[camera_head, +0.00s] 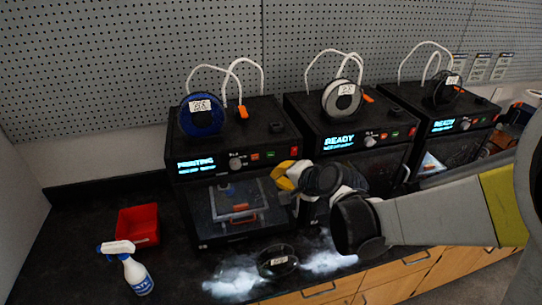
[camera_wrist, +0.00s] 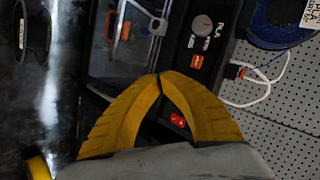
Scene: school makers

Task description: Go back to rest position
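My gripper (camera_head: 286,178) has yellow fingers and is in front of the left and middle printers in the head view. In the wrist view my gripper (camera_wrist: 159,80) shows its two fingertips meeting, with nothing between them. My grey arm (camera_head: 440,215) reaches in from the right and hides part of the middle printer. The left printer (camera_head: 215,155) shows "PRINTING" on its screen, and its door is shut. Its knob (camera_wrist: 202,26) and red button (camera_wrist: 178,119) lie beyond the fingers in the wrist view.
The middle printer (camera_head: 318,125) and right printer (camera_head: 420,108) show "READY". A black spool (camera_head: 277,262) lies on the dark counter near the front edge. A red bin (camera_head: 138,226) and a spray bottle (camera_head: 134,270) stand at the left. A blue spool (camera_head: 200,116) sits on the left printer.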

